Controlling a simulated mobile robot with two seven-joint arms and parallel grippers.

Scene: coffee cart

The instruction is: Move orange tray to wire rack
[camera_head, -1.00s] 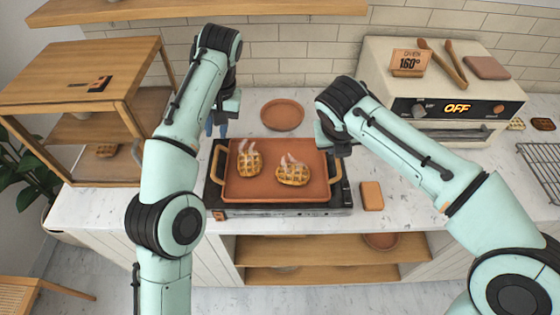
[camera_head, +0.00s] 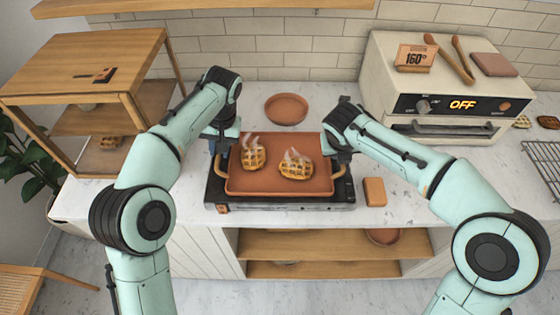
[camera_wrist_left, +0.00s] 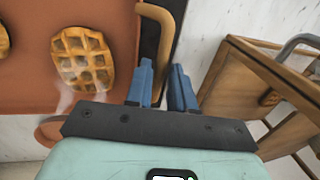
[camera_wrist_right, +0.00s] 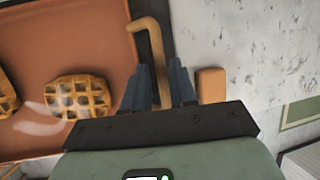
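The orange tray (camera_head: 280,183) sits on a black flat burner (camera_head: 285,207) and carries two steaming waffles (camera_head: 253,155) (camera_head: 296,166). It has a tan handle at each side. My left gripper (camera_head: 221,150) is at the tray's left handle; in the left wrist view its blue fingers (camera_wrist_left: 163,88) are apart, with the handle (camera_wrist_left: 163,30) running in between them. My right gripper (camera_head: 342,162) is at the right handle; in the right wrist view its fingers (camera_wrist_right: 160,88) are apart on either side of the handle (camera_wrist_right: 155,45). The wire rack (camera_head: 546,165) is at the far right edge, partly cut off.
A terracotta plate (camera_head: 286,109) lies behind the tray. An orange block (camera_head: 375,192) lies right of the burner. An oven (camera_head: 450,110) stands at back right, a wooden shelf unit (camera_head: 95,75) at left. Loose waffles lie near the rack.

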